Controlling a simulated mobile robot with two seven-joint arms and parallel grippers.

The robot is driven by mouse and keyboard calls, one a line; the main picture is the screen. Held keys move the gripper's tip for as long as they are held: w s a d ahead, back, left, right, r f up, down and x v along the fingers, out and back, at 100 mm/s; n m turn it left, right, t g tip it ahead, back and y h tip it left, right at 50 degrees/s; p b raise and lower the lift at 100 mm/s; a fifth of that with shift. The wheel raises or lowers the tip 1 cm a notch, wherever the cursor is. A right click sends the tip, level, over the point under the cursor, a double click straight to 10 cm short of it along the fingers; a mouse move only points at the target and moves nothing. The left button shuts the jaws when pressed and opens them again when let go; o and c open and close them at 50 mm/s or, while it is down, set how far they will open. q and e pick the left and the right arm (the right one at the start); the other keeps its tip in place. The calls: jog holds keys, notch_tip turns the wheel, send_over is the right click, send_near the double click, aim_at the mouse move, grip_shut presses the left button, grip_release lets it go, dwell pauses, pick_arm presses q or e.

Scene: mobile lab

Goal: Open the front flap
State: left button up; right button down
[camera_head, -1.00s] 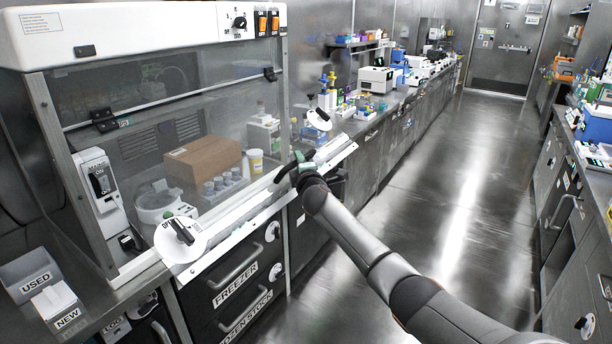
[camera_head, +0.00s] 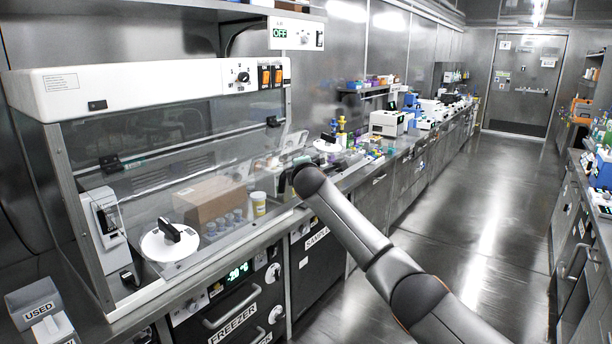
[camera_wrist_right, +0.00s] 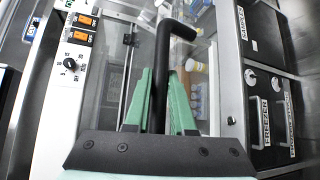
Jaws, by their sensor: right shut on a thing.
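The clear front flap (camera_head: 190,170) hangs from dark hinges (camera_head: 112,162) on the front of the white-topped cabinet (camera_head: 150,85). Its lower edge stands out from the cabinet front, so the flap looks partly lifted. My right gripper (camera_head: 290,178) is at the flap's lower edge, mostly hidden by my wrist in the head view. In the right wrist view its green fingers (camera_wrist_right: 161,75) are shut on a black bent handle (camera_wrist_right: 160,55). My left gripper is out of view.
Behind the flap are a brown box (camera_head: 210,198), several capped containers and a yellow-lidded tub (camera_head: 259,203). Freezer drawers (camera_head: 235,320) stand below. A crowded bench runs back along the wall; the aisle floor (camera_head: 470,230) on the right is clear.

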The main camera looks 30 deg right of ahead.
jog(key=shift+r, duration=0.7)
jog(key=shift+a, duration=0.1)
jog(key=c, duration=0.9)
grip_release()
jog(key=shift+w+f+g, duration=0.1)
jog(key=shift+g, duration=0.2)
jog(key=shift+o, duration=0.7)
jog(key=b+v, duration=0.2)
jog(key=v, duration=1)
jog(key=shift+s, duration=0.3)
jog(key=shift+a, duration=0.1)
